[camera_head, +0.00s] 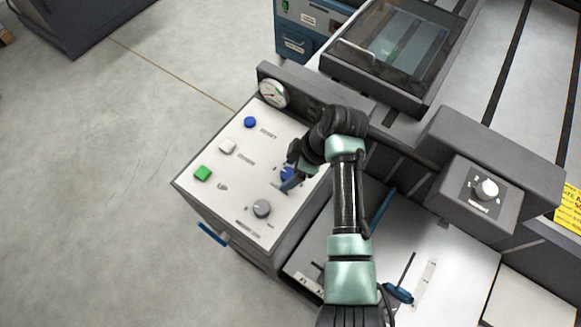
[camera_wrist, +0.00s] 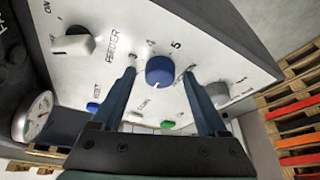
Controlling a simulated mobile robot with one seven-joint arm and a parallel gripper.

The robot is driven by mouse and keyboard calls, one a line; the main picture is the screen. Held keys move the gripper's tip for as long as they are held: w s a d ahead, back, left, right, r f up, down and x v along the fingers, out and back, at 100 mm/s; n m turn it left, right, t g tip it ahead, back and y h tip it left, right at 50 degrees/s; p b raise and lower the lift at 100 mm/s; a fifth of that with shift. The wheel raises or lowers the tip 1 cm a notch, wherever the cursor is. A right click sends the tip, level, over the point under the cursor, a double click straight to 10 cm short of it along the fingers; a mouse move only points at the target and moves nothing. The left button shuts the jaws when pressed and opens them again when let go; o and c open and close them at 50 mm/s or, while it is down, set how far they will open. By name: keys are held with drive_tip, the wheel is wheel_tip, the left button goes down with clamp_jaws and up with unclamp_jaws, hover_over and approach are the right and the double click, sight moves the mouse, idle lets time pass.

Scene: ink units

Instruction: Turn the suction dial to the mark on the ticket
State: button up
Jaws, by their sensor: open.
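A blue dial (camera_wrist: 160,70) with a scale showing 3, 4 and 5 sits on the white panel (camera_wrist: 205,50). Its name label is not readable, so I cannot confirm it is the suction dial. In the head view the blue dial (camera_head: 287,174) is partly covered by my gripper (camera_head: 289,181). In the wrist view my gripper (camera_wrist: 159,72) is open, with one finger on each side of the dial and visible gaps between. I cannot identify a ticket with a readable mark.
A white knob (camera_wrist: 72,44) is beside the FEEDER label. Another white knob (camera_head: 487,189) is on the right housing.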

drive_tip(key=shift+c, duration=0.2)
clamp_jaws()
drive_tip(key=shift+r, duration=0.1)
